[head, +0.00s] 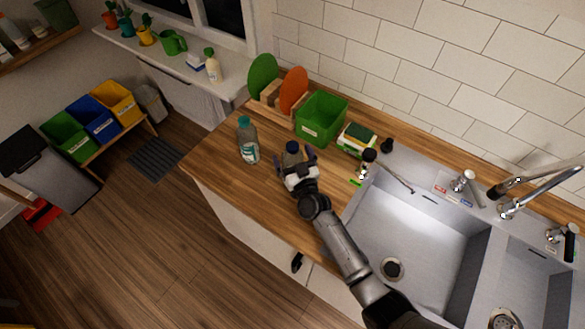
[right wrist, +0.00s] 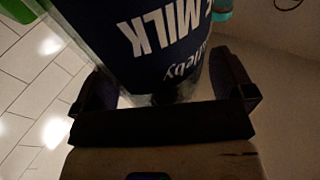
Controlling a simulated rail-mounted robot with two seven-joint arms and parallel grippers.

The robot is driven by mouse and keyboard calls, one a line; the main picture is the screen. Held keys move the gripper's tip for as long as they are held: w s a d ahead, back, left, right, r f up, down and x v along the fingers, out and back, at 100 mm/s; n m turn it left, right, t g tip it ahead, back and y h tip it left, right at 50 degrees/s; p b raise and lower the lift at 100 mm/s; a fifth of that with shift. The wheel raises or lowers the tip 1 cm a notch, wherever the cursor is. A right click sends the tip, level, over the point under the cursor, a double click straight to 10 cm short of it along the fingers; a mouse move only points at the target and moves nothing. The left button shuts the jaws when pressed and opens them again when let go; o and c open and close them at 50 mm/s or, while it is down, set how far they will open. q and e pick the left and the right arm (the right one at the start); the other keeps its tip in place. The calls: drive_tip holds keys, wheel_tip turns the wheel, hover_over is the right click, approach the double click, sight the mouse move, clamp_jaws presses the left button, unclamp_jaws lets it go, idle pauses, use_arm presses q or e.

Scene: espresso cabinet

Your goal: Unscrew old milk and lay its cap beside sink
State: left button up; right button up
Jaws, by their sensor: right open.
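The milk bottle stands on the wooden counter, left of the sink (head: 350,222), with its dark blue cap (head: 292,147) on top. In the right wrist view, its navy label (right wrist: 165,45) reads MILK upside down and fills the space ahead of the palm. My right gripper (head: 296,161) is open, with one finger on each side of the bottle; whether they touch it I cannot tell. In the head view the gripper hides most of the bottle's body. My left gripper is not in view.
A clear bottle with a teal cap (head: 247,141) stands left of the milk. Behind are a green bin (head: 321,119), a rack with green and orange plates (head: 293,89), and a sponge box (head: 357,139). A dark-topped item (head: 368,156) stands by the sink corner. The front-left counter is clear.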

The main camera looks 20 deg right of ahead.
drive_tip(key=shift+w, duration=0.1)
drive_tip(key=c, duration=1.7)
